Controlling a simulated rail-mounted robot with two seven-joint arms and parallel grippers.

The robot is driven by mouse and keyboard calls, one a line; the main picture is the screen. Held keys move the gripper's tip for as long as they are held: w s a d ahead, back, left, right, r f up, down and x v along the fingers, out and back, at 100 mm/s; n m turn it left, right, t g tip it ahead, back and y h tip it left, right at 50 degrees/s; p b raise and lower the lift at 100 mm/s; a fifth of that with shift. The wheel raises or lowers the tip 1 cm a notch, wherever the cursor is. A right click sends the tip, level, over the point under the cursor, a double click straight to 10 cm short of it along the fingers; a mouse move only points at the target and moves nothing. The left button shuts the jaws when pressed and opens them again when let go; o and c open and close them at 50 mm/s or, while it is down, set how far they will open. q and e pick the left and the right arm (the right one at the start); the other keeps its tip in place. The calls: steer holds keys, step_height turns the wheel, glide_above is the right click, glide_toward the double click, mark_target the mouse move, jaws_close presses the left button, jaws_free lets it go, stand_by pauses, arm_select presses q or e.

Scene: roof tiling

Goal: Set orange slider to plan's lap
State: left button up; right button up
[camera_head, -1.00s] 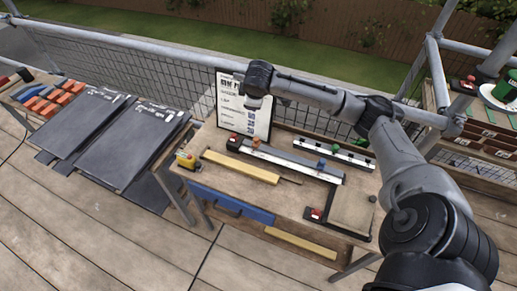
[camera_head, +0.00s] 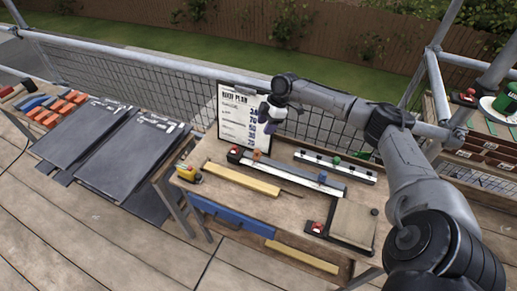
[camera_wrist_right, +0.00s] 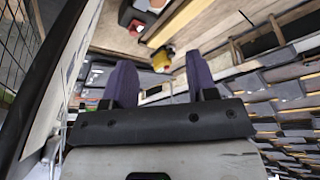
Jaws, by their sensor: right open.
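The orange slider (camera_head: 256,154) sits near the left end of a long grey rail (camera_head: 300,172) on the workbench. A blue slider (camera_head: 322,177) sits farther right on the same rail. The plan (camera_head: 233,125) is a white sheet on a board standing at the bench's back edge; its heading shows but its small writing is unreadable. My right gripper (camera_head: 269,118) is in front of the plan's right side, above and apart from the orange slider. In the right wrist view its purple fingers (camera_wrist_right: 160,82) are spread with nothing between them. My left gripper is out of view.
A second rail with a green slider (camera_head: 336,160) lies behind. A yellow box with a red button (camera_head: 187,174) and a yellow batten (camera_head: 242,180) lie on the bench's left. Dark slabs (camera_head: 133,150) lie farther left. Mesh fencing runs behind the bench.

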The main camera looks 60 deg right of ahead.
glide_toward(257, 150)
steer(key=f, duration=0.2)
steer(key=x, duration=0.2)
steer(key=b+x, duration=0.1)
steer(key=x, duration=0.2)
steer(key=shift+w+a+r, duration=0.15)
steer(key=shift+a, duration=0.2)
steer(key=shift+x, duration=0.9)
steer(key=shift+c, duration=0.4)
jaws_close()
